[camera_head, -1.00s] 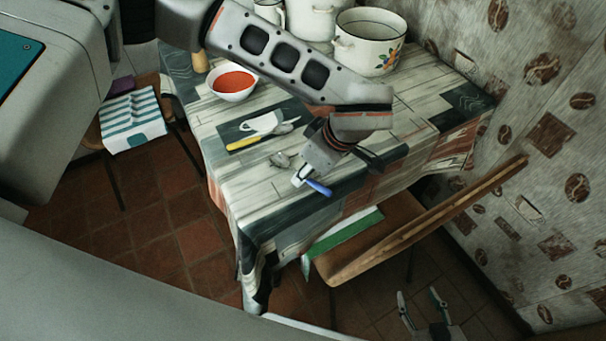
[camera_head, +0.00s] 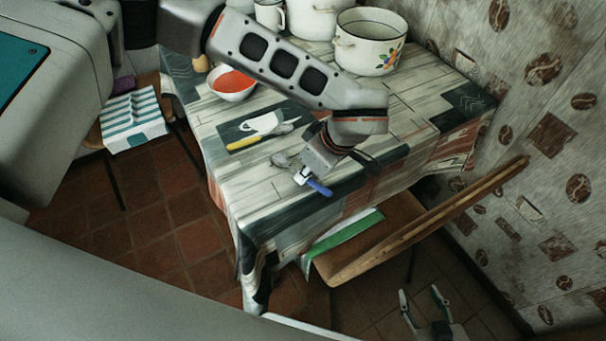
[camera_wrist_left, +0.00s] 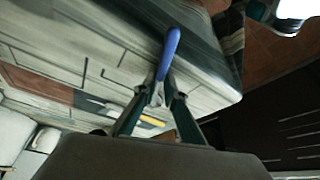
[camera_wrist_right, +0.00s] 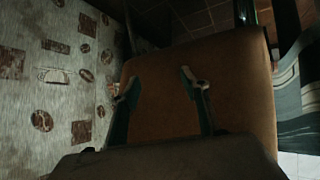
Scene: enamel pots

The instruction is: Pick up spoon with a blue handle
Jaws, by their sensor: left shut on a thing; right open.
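The spoon's blue handle (camera_head: 319,187) shows in the head view at the table's near edge, with its metal bowl (camera_head: 281,160) to the left of my gripper. My left gripper (camera_head: 304,176) is shut on the spoon. In the left wrist view the blue handle (camera_wrist_left: 170,52) sticks out beyond the closed fingertips (camera_wrist_left: 160,90). Whether the spoon touches the table I cannot tell. My right gripper (camera_head: 424,302) is open and empty, low at the bottom right of the head view. Its two spread fingers also show in the right wrist view (camera_wrist_right: 157,85), in front of a brown chair surface.
The table (camera_head: 237,186) also holds a yellow-handled utensil (camera_head: 243,143), a bowl of red soup (camera_head: 232,83) and a flowered enamel pot (camera_head: 370,42). A wooden chair (camera_head: 385,245) stands against the table's near side. A patterned wall (camera_head: 540,150) bounds the right.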

